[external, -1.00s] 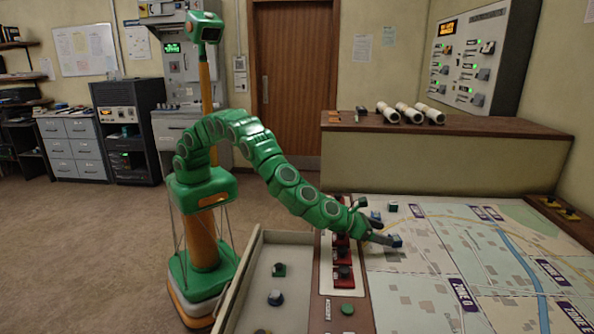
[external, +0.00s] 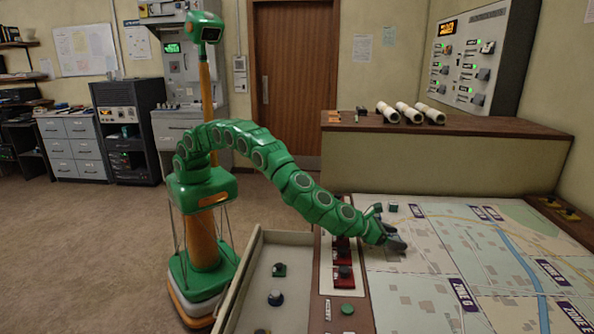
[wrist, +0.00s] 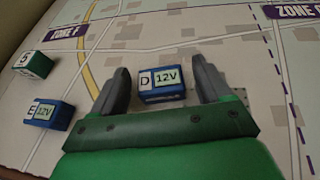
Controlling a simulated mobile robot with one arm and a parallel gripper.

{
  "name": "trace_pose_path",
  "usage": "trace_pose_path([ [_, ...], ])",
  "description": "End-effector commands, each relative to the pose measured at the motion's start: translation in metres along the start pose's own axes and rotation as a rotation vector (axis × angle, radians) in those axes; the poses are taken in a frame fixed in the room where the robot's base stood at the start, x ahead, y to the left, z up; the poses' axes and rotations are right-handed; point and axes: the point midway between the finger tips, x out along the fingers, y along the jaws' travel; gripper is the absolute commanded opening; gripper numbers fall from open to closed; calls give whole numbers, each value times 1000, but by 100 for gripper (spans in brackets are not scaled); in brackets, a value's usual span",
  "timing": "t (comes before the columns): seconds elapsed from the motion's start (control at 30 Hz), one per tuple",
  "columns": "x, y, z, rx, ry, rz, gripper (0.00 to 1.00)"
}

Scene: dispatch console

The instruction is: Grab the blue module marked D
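The blue module marked D (wrist: 160,84), with a "12V" label, lies on the map table in the wrist view. It sits between the two fingers of my gripper (wrist: 163,88), with a gap on each side. My gripper is open and holds nothing. In the external view my gripper (external: 398,239) is low over the map's near-left part, and I cannot make out module D there. A blue module marked E (wrist: 47,114), also labelled "12V", lies to the left of my gripper.
A green module marked S (wrist: 33,65) lies left of E, farther back. The red-fronted switch strip (external: 343,272) and a tray (external: 258,296) with several small modules lie beside the map. The map (external: 420,284) is mostly clear to the right.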

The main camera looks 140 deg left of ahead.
Motion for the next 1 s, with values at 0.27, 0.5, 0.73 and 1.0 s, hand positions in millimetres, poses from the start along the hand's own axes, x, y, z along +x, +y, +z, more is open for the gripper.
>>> trace_pose_path([
  [0.27, 0, 0, 0, 0, 0, 0, 33],
  [0.5, 0, 0, 0, 0, 0, 0, 22],
  [0.73, -3, 0, 9, -3, -1, 0, 22],
  [1.0, -19, 3, 34, -1, -1, 0, 22],
])
